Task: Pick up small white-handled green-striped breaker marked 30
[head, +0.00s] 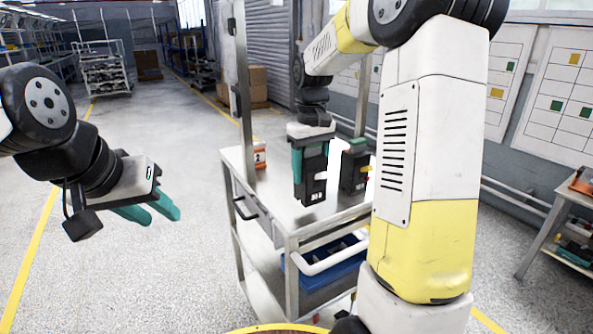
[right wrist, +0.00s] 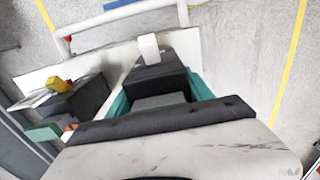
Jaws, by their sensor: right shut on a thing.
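My right gripper (head: 311,165) is shut on a dark, boxy breaker (head: 313,182) over the metal cart's top. In the right wrist view the breaker (right wrist: 158,78) sits between the teal fingers (right wrist: 160,95), its white handle (right wrist: 149,47) pointing away from the gripper. I cannot see a green stripe or read a 30 on it. I cannot tell whether its underside touches the cart. My left gripper (head: 148,212) is empty, with its teal fingers apart, left of the cart.
A second dark breaker (head: 353,170) with green on it stands right of the held one; a yellow handle (right wrist: 60,85) shows in the wrist view. An orange marker with a 2 (head: 260,157) stands at the cart's back left. A blue bin (head: 325,272) sits below.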

